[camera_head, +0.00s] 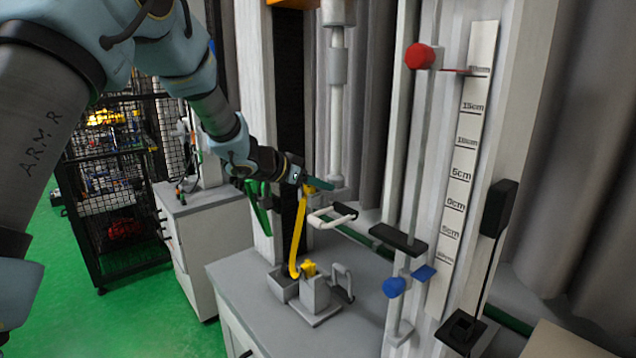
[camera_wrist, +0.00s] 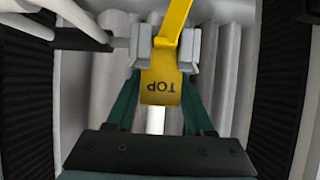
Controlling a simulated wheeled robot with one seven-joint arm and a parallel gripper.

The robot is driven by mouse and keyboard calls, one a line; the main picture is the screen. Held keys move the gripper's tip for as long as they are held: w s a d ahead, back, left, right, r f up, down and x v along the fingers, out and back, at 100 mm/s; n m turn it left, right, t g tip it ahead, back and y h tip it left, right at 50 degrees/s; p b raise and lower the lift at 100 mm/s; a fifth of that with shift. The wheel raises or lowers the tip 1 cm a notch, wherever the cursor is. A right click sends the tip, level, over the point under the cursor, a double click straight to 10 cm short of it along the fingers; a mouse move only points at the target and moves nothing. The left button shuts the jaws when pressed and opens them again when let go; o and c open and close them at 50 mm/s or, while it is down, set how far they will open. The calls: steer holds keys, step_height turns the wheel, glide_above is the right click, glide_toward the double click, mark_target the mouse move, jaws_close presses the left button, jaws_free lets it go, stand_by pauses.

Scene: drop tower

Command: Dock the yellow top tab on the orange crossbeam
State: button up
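The yellow top tab (camera_wrist: 161,85), lettered TOP, sits between the grey finger pads of my gripper (camera_wrist: 165,48) in the wrist view. The pads appear to press on its sides. In the head view my gripper (camera_head: 311,186) is beside the vertical tower post, with the yellow strap (camera_head: 299,232) hanging below it. The strap's lower end reaches a small grey open box (camera_head: 283,284) on the bench. The orange crossbeam (camera_head: 290,3) shows only as a sliver at the top edge, well above my gripper; the rest is out of frame.
A white handle (camera_head: 332,216) is close below and right of my gripper. A grey block with a yellow top (camera_head: 315,292) stands on the grey bench (camera_head: 255,300). A rail with a red knob (camera_head: 419,56), blue knob (camera_head: 394,287) and scale (camera_head: 462,160) stands at right.

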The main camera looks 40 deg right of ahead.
steer(key=shift+o, duration=1.4)
steer(key=shift+r, duration=0.1)
steer(key=shift+a+r, duration=0.1)
steer(key=shift+r, duration=0.05)
steer(key=b+v, duration=0.1)
steer(key=v, duration=1)
steer(key=shift+a, duration=0.35)
steer(key=shift+w+r, duration=0.1)
steer(key=shift+r, duration=0.05)
